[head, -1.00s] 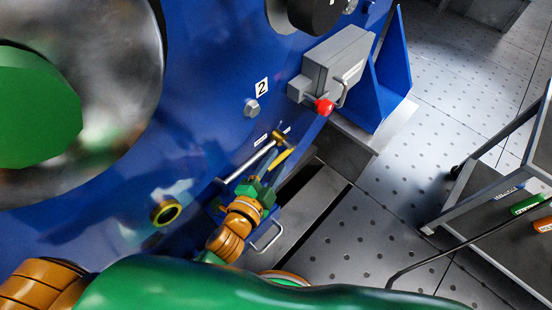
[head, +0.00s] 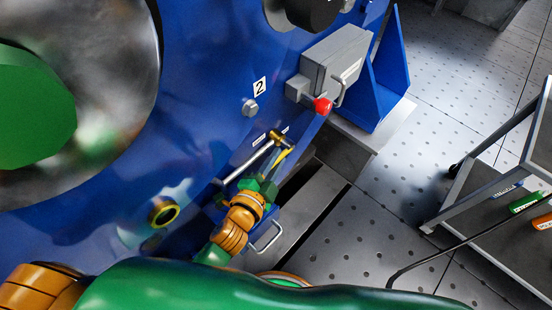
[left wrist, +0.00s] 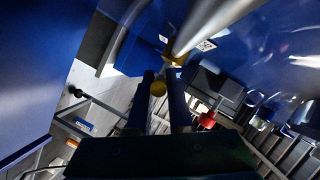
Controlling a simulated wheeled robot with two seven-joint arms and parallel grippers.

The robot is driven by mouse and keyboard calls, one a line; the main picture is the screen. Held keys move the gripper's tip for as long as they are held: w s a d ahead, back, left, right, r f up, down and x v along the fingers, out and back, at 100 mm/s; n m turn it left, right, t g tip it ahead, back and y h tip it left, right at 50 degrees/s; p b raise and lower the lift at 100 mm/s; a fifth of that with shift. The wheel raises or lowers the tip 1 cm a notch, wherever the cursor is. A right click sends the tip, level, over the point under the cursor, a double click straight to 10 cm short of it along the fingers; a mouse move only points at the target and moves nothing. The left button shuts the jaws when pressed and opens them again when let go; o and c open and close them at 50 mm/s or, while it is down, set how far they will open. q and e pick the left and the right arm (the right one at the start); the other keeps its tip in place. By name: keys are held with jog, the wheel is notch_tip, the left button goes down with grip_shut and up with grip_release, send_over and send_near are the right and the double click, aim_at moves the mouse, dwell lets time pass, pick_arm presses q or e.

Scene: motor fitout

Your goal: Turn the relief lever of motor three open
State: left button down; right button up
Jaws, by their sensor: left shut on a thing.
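The relief lever is a thin yellow handle (head: 283,160) below a brass valve (head: 277,136) at the end of a silver pipe (head: 248,163) on the blue motor housing (head: 205,110). My left gripper (head: 271,181) reaches up from below and is shut on the yellow lever. In the left wrist view the lever's round yellow end (left wrist: 158,89) sits between the two dark fingers, with the silver pipe (left wrist: 205,25) beyond. The fingers' contact is partly hidden in the head view. My right gripper is not in view.
A plate marked 2 (head: 259,86) is on the blue housing. A grey box (head: 335,65) with a red knob (head: 322,105) stands above right of the lever. A metal handle (head: 268,238) is near my left wrist. A grey cart (head: 470,203) is at the right; perforated floor (head: 400,170) lies between.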

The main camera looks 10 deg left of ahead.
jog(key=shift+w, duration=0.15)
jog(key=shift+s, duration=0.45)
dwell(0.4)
pick_arm(q)
jog(key=shift+f, duration=0.15)
jog(key=f+b, duration=0.1)
jog(key=b, duration=0.2)
jog(key=shift+t+b, duration=0.3)
jog(key=shift+t, duration=0.1)
jog(key=shift+r, duration=0.25)
jog(key=c, duration=0.8)
grip_release()
jog(key=shift+c, duration=0.2)
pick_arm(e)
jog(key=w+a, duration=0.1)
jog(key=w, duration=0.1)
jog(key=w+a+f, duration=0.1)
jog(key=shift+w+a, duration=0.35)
